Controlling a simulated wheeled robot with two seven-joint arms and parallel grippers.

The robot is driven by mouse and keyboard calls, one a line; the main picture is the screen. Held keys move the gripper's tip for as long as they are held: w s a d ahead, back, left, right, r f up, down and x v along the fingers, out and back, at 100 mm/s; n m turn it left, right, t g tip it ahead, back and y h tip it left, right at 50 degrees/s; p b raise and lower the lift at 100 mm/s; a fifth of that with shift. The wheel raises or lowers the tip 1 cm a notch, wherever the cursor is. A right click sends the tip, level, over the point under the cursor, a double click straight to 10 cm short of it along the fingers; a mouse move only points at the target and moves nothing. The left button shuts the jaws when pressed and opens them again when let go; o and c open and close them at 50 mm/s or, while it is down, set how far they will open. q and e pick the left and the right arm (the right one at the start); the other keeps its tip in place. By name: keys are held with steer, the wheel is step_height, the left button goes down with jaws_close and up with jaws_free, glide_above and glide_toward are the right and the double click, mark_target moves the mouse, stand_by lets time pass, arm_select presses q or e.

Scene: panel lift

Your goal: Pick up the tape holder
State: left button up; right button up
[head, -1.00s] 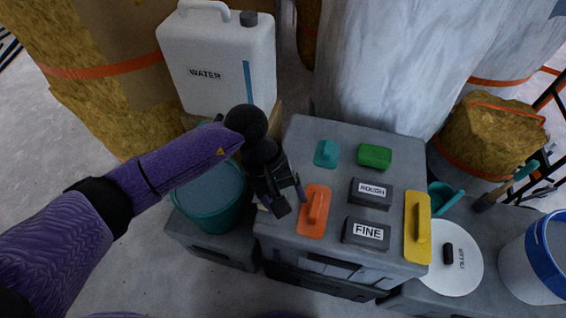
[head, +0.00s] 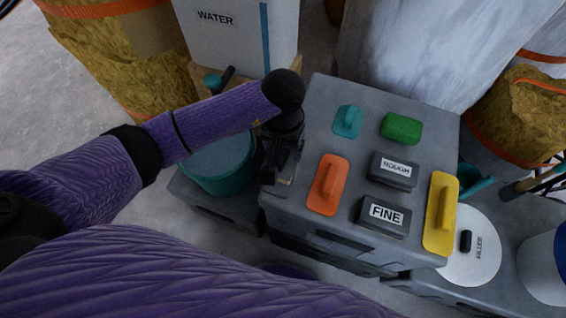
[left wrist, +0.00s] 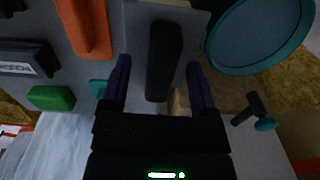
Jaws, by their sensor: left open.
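No thing in view is labelled as a tape holder, and I cannot tell for certain which one it is. My left gripper (left wrist: 160,90) is open, its two fingers on either side of a long black handle (left wrist: 165,60) in the left wrist view. A flat grey plate (left wrist: 143,18) shows beside the handle. In the head view my left gripper (head: 280,168) points down at the left edge of the grey box (head: 330,105), largely covering what lies under it. My right gripper is not in view.
On the box lie an orange float (head: 328,185), a teal float (head: 348,121), a green block (head: 401,127), ROUGH (head: 393,170) and FINE (head: 384,214) blocks and a yellow float (head: 441,213). A teal bucket (head: 222,165) stands left, a water canister (head: 235,30) behind.

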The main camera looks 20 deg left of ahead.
arm_select(q)
steer(key=shift+r, duration=0.1)
jaws_close()
stand_by(1.2)
